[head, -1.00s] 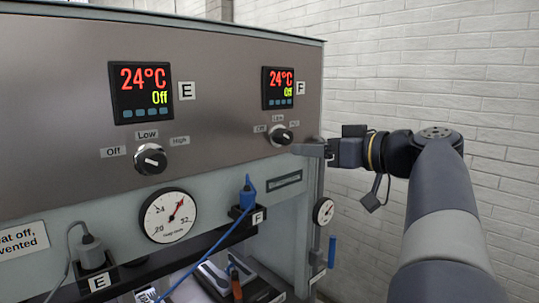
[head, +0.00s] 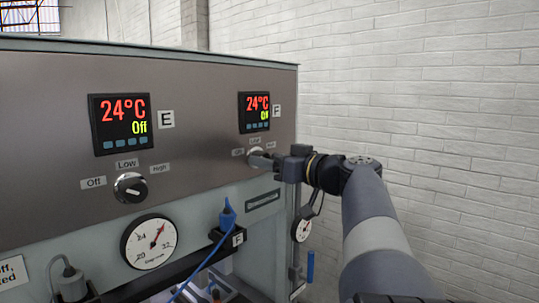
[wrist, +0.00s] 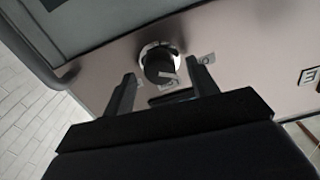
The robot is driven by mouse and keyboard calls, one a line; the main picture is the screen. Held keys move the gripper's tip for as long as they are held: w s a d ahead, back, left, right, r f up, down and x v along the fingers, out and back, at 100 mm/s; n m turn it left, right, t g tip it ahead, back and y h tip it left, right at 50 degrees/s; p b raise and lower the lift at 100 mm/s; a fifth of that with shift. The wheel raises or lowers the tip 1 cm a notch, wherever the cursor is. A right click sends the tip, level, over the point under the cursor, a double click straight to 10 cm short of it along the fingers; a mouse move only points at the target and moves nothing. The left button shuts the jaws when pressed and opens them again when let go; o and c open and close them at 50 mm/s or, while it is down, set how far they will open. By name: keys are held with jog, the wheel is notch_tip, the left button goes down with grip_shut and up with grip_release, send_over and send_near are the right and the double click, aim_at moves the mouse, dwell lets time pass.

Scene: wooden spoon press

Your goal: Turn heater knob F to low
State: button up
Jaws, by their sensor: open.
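Heater knob F is a round black knob with a silvery base, below the F display (head: 254,111) on the panel. The wrist view shows knob F (wrist: 158,62) between the tips of my open gripper (wrist: 162,70), with a finger on each side and visible gaps. A pale pointer mark shows on its lower part there; its exact setting is hard to read. The F display reads 24°C and Off. The Low label (head: 255,149) sits above the knob.
Heater knob E (head: 130,187) is to the left, under the E display (head: 121,123), which also reads 24°C and Off. A dial gauge (head: 149,242) and a blue plug (head: 228,217) with a cable lie below. The right side is open to a white brick wall.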

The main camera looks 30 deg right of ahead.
jog(key=shift+w+a, duration=0.15)
jog(key=shift+w, duration=0.15)
jog(key=shift+c, duration=0.3)
jog(key=c, duration=0.9)
